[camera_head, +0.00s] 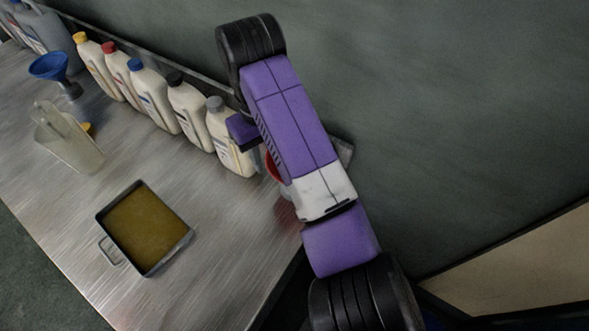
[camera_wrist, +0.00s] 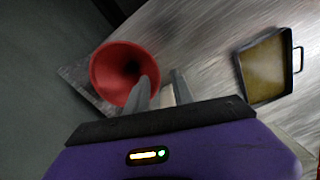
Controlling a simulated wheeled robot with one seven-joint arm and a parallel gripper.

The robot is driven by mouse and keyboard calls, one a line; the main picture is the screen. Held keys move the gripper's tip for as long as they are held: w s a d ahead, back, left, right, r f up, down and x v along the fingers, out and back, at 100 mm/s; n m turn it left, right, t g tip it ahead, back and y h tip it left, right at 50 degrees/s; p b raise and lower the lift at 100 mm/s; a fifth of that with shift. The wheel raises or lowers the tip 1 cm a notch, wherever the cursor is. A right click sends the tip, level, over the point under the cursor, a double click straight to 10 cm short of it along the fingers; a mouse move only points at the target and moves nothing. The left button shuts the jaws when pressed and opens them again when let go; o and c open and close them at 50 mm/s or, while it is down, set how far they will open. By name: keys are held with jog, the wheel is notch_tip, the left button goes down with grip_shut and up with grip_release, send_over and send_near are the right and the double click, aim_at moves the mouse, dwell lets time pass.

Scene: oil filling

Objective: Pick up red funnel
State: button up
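The red funnel (camera_wrist: 112,70) is in the wrist view, left of centre, with its wide mouth facing the camera. In the head view only a small red part of the funnel (camera_head: 272,166) shows; my arm hides the rest. My gripper (camera_wrist: 162,84) is in the wrist view with its two grey fingers apart. The left finger overlaps the funnel's right rim in the picture; I cannot tell whether they touch. Nothing is seen between the fingers except a pale patch of background.
A metal pan of brown oil (camera_head: 148,228) sits on the metal table (camera_head: 215,265). Several white bottles (camera_head: 152,95) stand in a row along the wall. A blue funnel (camera_head: 48,66) and a clear jug (camera_head: 66,140) stand at the left. The table between pan and bottles is clear.

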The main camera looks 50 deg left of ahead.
aim_at(271, 172)
jog(key=shift+w+f+p, duration=0.15)
jog(key=shift+f+p, duration=0.2)
jog(key=shift+f, duration=1)
jog(key=shift+w+f+p, duration=0.15)
jog(key=shift+f+p, duration=0.2)
jog(key=shift+f, duration=0.95)
grip_shut()
